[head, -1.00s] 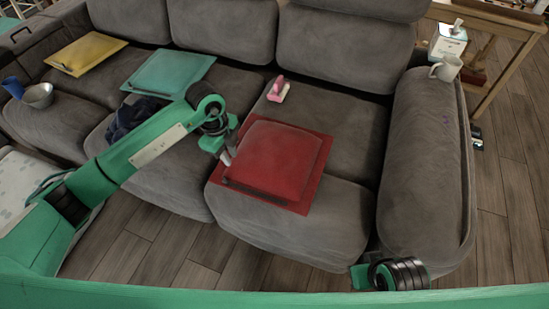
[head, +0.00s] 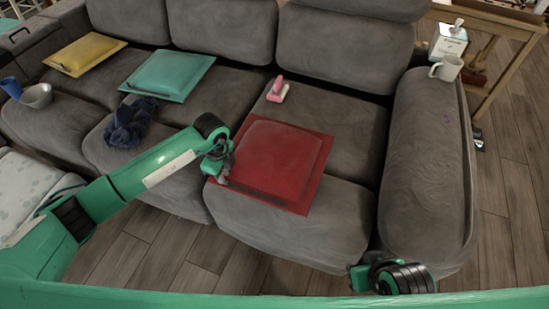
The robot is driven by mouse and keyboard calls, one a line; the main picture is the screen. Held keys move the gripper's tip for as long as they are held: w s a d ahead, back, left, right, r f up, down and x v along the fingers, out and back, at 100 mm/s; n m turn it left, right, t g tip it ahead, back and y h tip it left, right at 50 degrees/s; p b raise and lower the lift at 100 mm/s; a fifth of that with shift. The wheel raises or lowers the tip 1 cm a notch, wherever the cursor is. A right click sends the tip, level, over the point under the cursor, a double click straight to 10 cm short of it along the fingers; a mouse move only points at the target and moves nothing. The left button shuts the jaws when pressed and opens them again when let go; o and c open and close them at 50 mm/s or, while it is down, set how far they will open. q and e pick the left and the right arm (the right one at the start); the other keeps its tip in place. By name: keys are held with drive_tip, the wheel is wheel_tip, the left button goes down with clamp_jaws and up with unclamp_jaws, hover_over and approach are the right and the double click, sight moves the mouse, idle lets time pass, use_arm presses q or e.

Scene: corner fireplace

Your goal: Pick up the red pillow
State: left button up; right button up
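The red pillow (head: 276,160) lies flat on the right seat of the grey sofa, with a dark strip along its front edge. My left gripper (head: 222,174) is at the pillow's left edge, close to its front left corner. Its fingers are small and dark here, and I cannot tell whether they are open, shut or touching the pillow. My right arm shows only in part at the bottom right, in front of the sofa (head: 386,276); its fingertips cannot be made out.
A yellow pillow (head: 84,53), a teal pillow (head: 168,75), a dark blue cloth (head: 130,121) and a grey bowl (head: 37,95) lie on the sofa to the left. A pink and white item (head: 277,90) is behind the red pillow. A mug (head: 447,68) stands on the right armrest.

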use_arm(q)
wheel_tip(320, 180, down, 2)
drive_tip(key=shift+f, duration=0.25)
clamp_jaws()
drive_tip(key=shift+r, duration=0.1)
